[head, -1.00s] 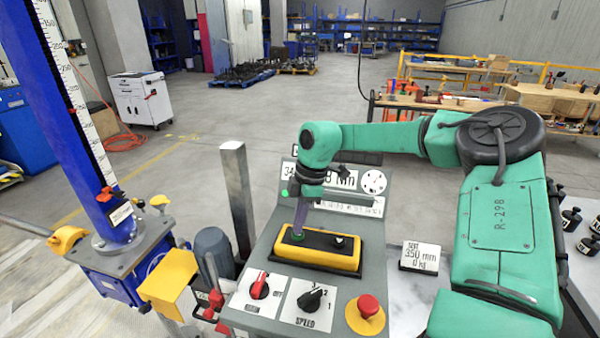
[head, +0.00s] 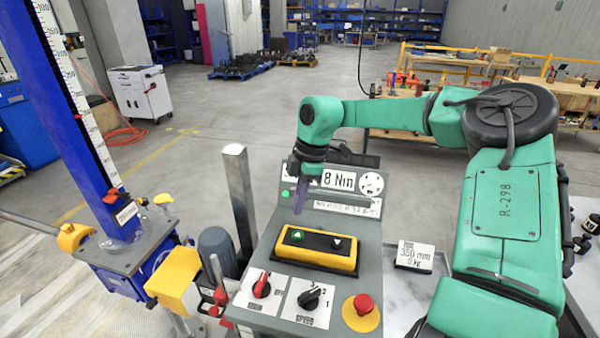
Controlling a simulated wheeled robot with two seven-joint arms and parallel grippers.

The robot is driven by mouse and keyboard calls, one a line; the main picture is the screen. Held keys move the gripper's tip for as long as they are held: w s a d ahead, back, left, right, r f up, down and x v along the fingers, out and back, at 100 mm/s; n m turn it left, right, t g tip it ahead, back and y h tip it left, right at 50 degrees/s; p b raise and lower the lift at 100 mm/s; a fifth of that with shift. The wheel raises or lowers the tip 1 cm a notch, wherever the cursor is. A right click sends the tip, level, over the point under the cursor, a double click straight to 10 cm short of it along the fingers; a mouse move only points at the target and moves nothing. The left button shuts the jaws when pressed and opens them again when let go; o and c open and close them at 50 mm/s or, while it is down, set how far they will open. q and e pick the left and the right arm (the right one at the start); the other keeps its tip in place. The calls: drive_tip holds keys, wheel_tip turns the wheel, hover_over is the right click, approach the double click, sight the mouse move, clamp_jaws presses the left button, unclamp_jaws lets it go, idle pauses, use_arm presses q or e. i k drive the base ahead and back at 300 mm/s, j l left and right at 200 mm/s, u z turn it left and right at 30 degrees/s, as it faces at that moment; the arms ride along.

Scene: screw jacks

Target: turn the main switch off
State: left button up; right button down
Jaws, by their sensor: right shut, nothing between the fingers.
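The main switch, a red rotary knob (head: 262,288) on a white plate, sits at the lower left of the grey control panel (head: 374,252). Its red handle stands roughly upright, tilted a little; the small lettering beside it is hard to read. My right gripper (head: 299,208) is shut and empty, pointing down above the panel, behind and above the yellow button box (head: 318,262). It is apart from the switch, farther back and to the right of it. My left gripper is not in view.
A black speed knob (head: 310,298) and a red emergency button (head: 363,304) stand right of the switch. The button box carries a green and a dark button. A lit green lamp and an "8 Nm" display are behind.

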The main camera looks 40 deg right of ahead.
sight(261, 288)
drive_tip(key=z, duration=1.05)
